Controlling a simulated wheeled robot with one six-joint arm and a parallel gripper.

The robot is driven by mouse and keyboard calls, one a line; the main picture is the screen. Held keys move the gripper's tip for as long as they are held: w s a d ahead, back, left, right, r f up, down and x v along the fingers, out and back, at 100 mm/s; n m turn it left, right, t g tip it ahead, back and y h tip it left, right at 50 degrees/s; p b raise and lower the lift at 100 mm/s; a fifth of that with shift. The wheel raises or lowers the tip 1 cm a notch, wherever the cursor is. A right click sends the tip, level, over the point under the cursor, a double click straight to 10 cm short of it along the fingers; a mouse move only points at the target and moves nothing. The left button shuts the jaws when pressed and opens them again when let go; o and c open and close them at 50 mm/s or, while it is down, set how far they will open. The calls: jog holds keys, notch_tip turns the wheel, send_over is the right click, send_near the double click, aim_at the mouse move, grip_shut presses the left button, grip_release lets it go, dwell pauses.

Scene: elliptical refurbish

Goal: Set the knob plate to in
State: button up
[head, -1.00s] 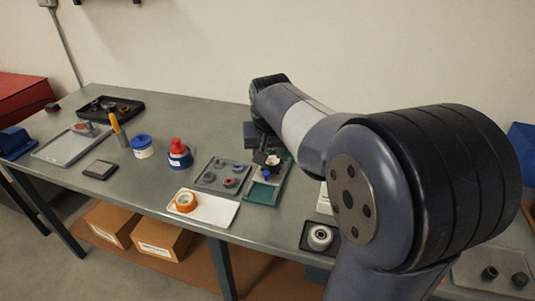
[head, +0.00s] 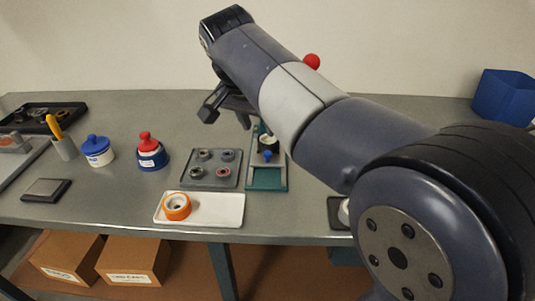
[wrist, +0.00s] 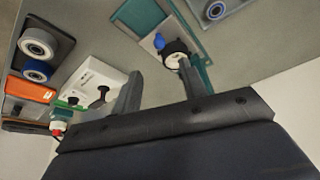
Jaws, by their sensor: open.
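The knob plate (head: 268,146) is a small grey plate with a blue knob (head: 268,156), on a teal base (head: 267,179) on the bench. A dark round part with a pale centre sits beside the knob. The wrist view also shows the blue knob (wrist: 159,41), the grey plate (wrist: 151,45) and the teal base (wrist: 138,14). My gripper (head: 226,128) is open and empty, raised above the bench to the left of the plate in the head view. In the wrist view one finger of my gripper (wrist: 158,82) overlaps the dark round part; contact cannot be told.
A grey tray of rings (head: 211,181) stands left of the base. A white tray with orange tape (head: 176,206) lies in front. A red-topped blue bottle (head: 151,154) and a blue-lidded jar (head: 97,151) stand further left. My arm hides the bench's right part.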

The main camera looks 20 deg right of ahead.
aim_at(267, 153)
jog(key=b+x, duration=0.1)
jog(key=x, duration=0.9)
jog(key=shift+f+b, duration=0.25)
jog(key=shift+b, duration=0.15)
grip_shut()
